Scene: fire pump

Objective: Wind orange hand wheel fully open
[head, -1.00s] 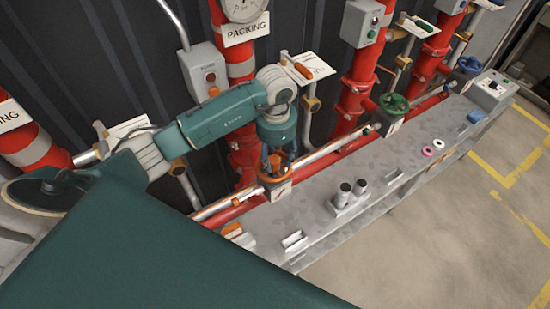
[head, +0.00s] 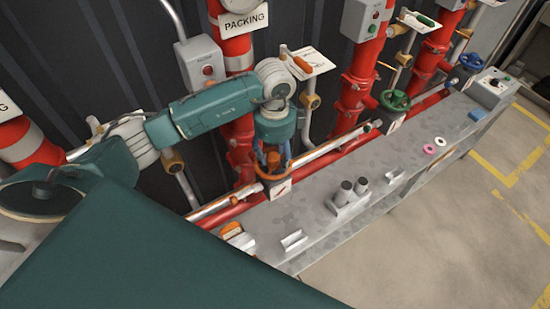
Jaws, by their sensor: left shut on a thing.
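The orange hand wheel (head: 266,174) sits on a valve on the nearest full red pipe, just behind the grey bench. My left gripper (head: 272,163) points down onto it from above. Its fingers are shut on the wheel, though the gripper body hides part of the rim and the exact contact. A white tag with a red mark (head: 280,188) stands in front of the wheel. My right gripper does not show.
The grey bench (head: 315,220) carries two upright metal cylinders (head: 352,190), small brackets, and pink and white rings (head: 430,148). A green hand wheel (head: 395,101) and a blue one (head: 471,62) lie further right. Red pipes and grey boxes stand behind. Floor at right is clear.

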